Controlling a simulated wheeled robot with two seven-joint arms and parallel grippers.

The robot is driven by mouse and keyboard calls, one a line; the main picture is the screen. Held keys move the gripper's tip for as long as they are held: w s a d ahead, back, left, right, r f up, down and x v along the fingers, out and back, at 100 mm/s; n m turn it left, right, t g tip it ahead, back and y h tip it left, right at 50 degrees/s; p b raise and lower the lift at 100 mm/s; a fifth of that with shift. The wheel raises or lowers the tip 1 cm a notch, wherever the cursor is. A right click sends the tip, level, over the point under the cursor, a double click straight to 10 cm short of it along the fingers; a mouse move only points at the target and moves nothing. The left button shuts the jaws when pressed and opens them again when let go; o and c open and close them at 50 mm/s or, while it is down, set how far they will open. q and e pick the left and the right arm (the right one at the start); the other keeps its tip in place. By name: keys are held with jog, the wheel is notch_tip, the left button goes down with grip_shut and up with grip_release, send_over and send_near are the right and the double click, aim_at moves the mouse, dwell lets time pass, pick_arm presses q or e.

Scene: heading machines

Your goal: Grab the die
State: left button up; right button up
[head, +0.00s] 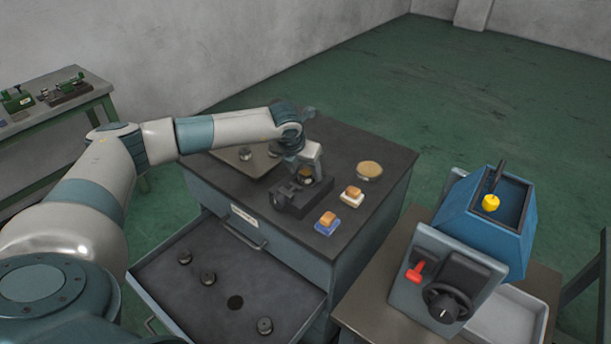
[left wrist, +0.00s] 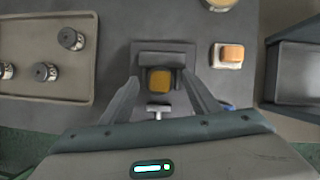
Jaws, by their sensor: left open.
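My left gripper (head: 310,163) is open above a dark vise-like fixture (head: 286,199) on the cabinet top. In the left wrist view its fingers (left wrist: 160,84) lie on either side of an orange-brown-topped piece (left wrist: 160,80) seated in the fixture, apart from it in that view. This piece, partly hidden by the gripper in the head view (head: 305,174), may be the die. My right gripper is out of view.
Two orange blocks on white (head: 351,196) and blue (head: 326,226) holders stand right of the fixture. A round tan-topped item (head: 369,171) is behind them. The open drawer (head: 160,283) juts out in front. A blue machine (head: 510,235) stands at right.

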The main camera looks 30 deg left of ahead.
aim_at(308, 169)
pick_arm(q)
jog(key=shift+r, duration=0.1)
grip_shut()
jog(key=shift+r, duration=0.1)
jog(key=shift+w+r+b, duration=0.1)
jog(key=shift+r+b, duration=0.15)
jog(key=shift+b, duration=0.1)
notch_tip(308, 169, up, 3)
jog(key=shift+b, duration=1.15)
jog(key=d+r+b, duration=0.4)
jog(key=d+r, duration=0.3)
jog(key=d, duration=0.4)
jog(key=shift+d+r+b, duration=0.15)
jog(key=shift+d+b, duration=0.2)
